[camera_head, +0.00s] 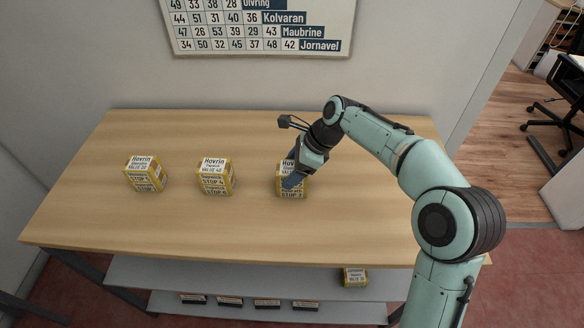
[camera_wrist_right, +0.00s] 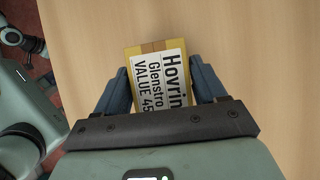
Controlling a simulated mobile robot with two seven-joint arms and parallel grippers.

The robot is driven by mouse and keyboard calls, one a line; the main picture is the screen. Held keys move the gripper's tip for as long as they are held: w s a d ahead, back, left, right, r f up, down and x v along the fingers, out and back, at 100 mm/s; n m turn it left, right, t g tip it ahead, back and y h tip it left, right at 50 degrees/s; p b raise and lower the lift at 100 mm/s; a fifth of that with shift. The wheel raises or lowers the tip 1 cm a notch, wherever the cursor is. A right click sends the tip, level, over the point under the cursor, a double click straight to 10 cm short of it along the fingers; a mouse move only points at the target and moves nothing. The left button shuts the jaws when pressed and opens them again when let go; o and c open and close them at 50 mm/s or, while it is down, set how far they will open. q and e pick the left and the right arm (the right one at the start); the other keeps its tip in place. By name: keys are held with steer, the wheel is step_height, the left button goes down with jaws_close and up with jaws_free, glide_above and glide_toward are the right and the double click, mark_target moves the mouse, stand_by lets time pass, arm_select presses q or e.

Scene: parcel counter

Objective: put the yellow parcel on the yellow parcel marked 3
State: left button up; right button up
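Three yellow parcels with white labels stand in a row on the wooden counter: a left one (camera_head: 146,174), a middle one (camera_head: 215,176) and a right one (camera_head: 291,189). Their stop numbers are too small to read surely. My right gripper (camera_head: 290,178) is at the right parcel and partly covers it. In the wrist view the right gripper (camera_wrist_right: 160,78) has a finger on each side of this parcel (camera_wrist_right: 158,80), whose label reads "Hovrin" and "VALUE 45". The fingers lie close along its sides; whether they press on it is unclear. My left gripper is out of view.
Another yellow parcel (camera_head: 355,277) sits on the grey shelf (camera_head: 190,273) below the counter. Several dark boxes (camera_head: 230,301) stand on a lower shelf. The counter (camera_head: 180,225) is clear in front of the row. A number board (camera_head: 255,25) hangs on the wall behind.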

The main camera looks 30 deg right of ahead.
steer(key=shift+o, duration=1.2)
steer(key=p+v, duration=0.2)
steer(key=v, duration=1)
steer(key=shift+r, duration=0.2)
steer(key=shift+f, duration=0.1)
